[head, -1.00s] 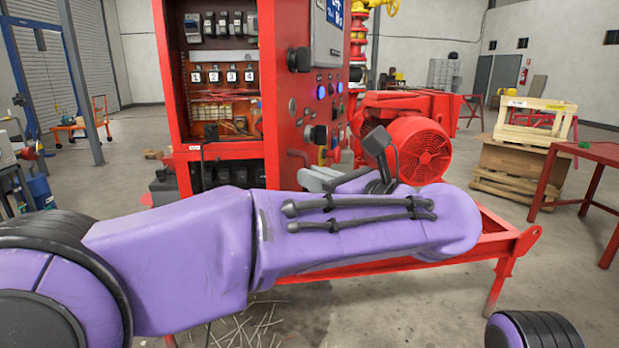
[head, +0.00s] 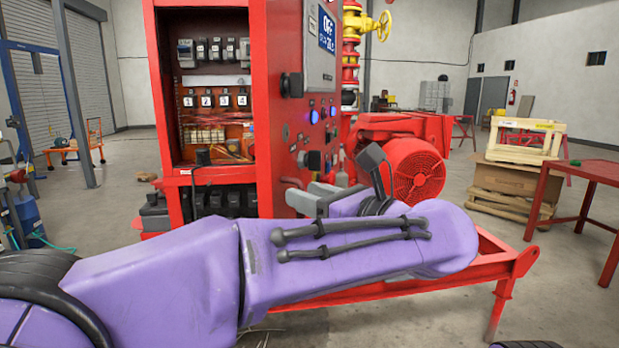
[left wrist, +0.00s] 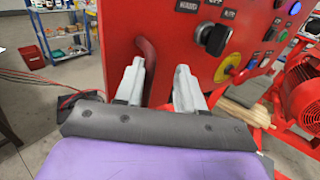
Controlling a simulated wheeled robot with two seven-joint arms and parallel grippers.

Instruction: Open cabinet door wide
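The red cabinet (head: 270,75) stands at the centre left in the head view, its front open on rows of breakers and wiring. A red panel (head: 318,75), which looks like the swung-out door, carries a screen, knobs and lit buttons and faces right. In the left wrist view, a bent red handle (left wrist: 147,50) stands on the panel's left part. My left gripper (left wrist: 160,68) is open, its two silver fingers apart, with the handle between or just behind them; contact is unclear. It also shows low by the panel in the head view (head: 308,195). My right gripper is not in view.
A red motor (head: 415,170) sits right of the panel, on a red skid frame (head: 495,268). A wooden crate (head: 525,140) on boxes and a red table (head: 600,170) stand further right. Bare concrete floor lies to the front right. A blue shelf (left wrist: 75,25) stands behind.

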